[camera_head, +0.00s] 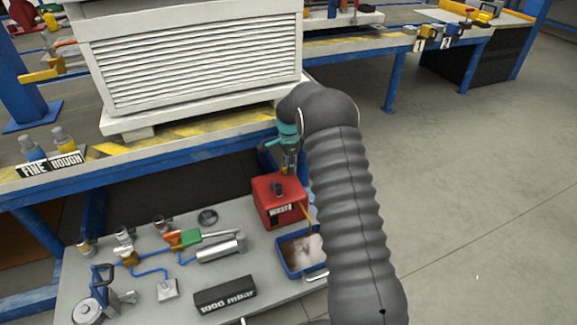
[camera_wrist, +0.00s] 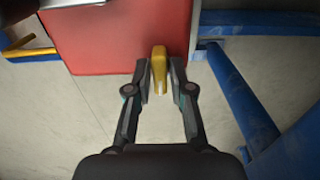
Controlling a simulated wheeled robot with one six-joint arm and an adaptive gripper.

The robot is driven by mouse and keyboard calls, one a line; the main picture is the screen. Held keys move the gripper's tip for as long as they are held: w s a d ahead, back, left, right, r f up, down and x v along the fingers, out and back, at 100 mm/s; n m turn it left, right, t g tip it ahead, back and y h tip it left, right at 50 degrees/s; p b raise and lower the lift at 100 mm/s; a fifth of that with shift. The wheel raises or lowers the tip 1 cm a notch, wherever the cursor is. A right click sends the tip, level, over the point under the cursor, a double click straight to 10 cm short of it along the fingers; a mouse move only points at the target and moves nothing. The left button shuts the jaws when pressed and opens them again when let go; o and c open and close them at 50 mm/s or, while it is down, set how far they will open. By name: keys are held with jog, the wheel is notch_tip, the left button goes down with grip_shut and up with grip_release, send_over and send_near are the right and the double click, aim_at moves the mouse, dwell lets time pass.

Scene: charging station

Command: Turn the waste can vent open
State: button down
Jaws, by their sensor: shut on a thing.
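The red waste can (camera_head: 275,204), labelled WASTE, stands on the grey lower board and has a dark cap on top. Its red side also fills the upper middle of the wrist view (camera_wrist: 110,35). My gripper (camera_head: 289,165) is at the back of the can in the head view, partly hidden by the can and my arm. In the wrist view my gripper (camera_wrist: 160,82) is shut on the yellow vent lever (camera_wrist: 158,62), with one finger on each side.
A blue tray (camera_head: 286,262) stands beside the can, with a yellow spout (camera_head: 307,216) above it. A black 1000 mbar block (camera_head: 225,294) and several fittings share the board. The workbench (camera_head: 190,130) overhangs behind; a blue frame leg (camera_wrist: 240,95) is close to my gripper.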

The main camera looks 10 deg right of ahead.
jog(key=shift+n, duration=0.4)
jog(key=n, duration=0.3)
jog(key=shift+n, duration=0.3)
jog(key=n, duration=0.4)
jog(key=shift+n+p, duration=0.3)
jog(key=shift+p, duration=0.1)
jog(key=n, duration=0.4)
jog(key=shift+n, duration=2.5)
jog(key=c, duration=1.2)
grip_release()
jog(key=shift+o, duration=0.2)
